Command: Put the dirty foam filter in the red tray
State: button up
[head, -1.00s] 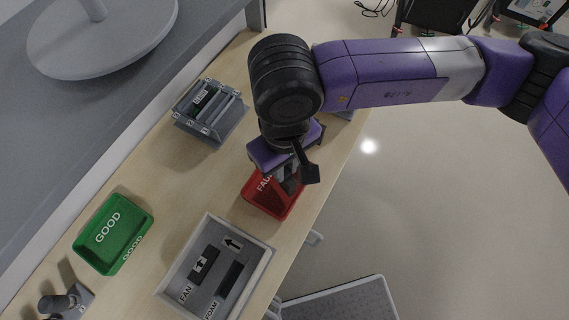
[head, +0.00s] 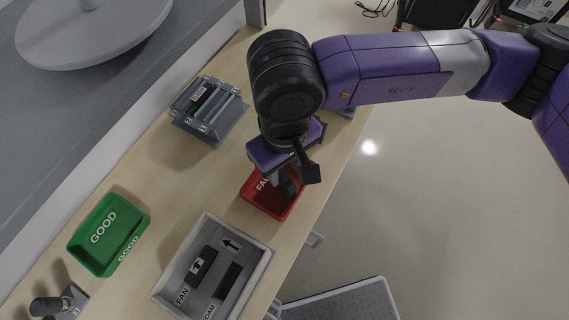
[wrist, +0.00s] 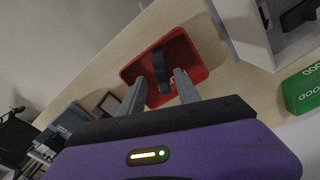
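The red tray (head: 262,200) sits near the table's front edge, and it also shows in the wrist view (wrist: 198,62). My gripper (head: 285,182) is over the red tray, pointing down. In the wrist view my gripper (wrist: 160,82) is open, with its two grey fingers apart. A dark grey strip, apparently the dirty foam filter (wrist: 161,70), is between the fingertips with gaps on both sides, and appears to be in the tray. In the head view the gripper partly hides it, so I cannot tell whether it lies flat.
A grey box (head: 262,262) with slots marked FAN and FOAM stands beside the red tray. A green GOOD tray (head: 133,222) is at the left. A grey rack (head: 226,127) stands behind. Bare tabletop lies between them.

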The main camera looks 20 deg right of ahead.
jog(key=r+p, duration=0.2)
jog(key=shift+p, duration=0.35)
notch_tip(320, 180, up, 11)
jog(key=b, duration=0.2)
jog(key=shift+r, duration=0.1)
